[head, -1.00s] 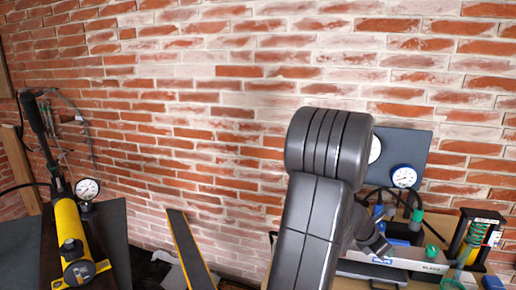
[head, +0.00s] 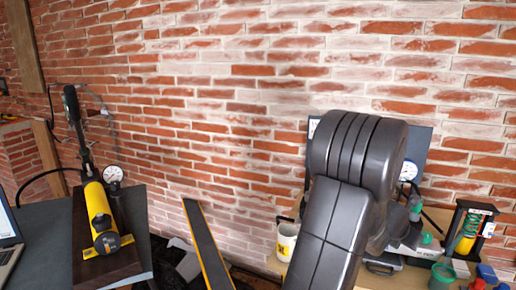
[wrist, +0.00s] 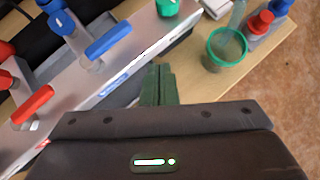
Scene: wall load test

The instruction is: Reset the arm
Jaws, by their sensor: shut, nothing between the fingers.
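My gripper (wrist: 158,85) shows in the wrist view with its dark green fingers together and nothing between them. It points over the front edge of a grey metal unit with blue-handled (wrist: 108,40) and red-handled valves (wrist: 33,104). I cannot tell whether the fingertips touch anything. In the head view my arm (head: 345,200) stands bent at the right, and my gripper is hidden behind it.
A yellow hand pump (head: 101,215) with a gauge (head: 113,174) stands at left by a laptop (head: 8,240). A brick wall (head: 230,90) stands behind.

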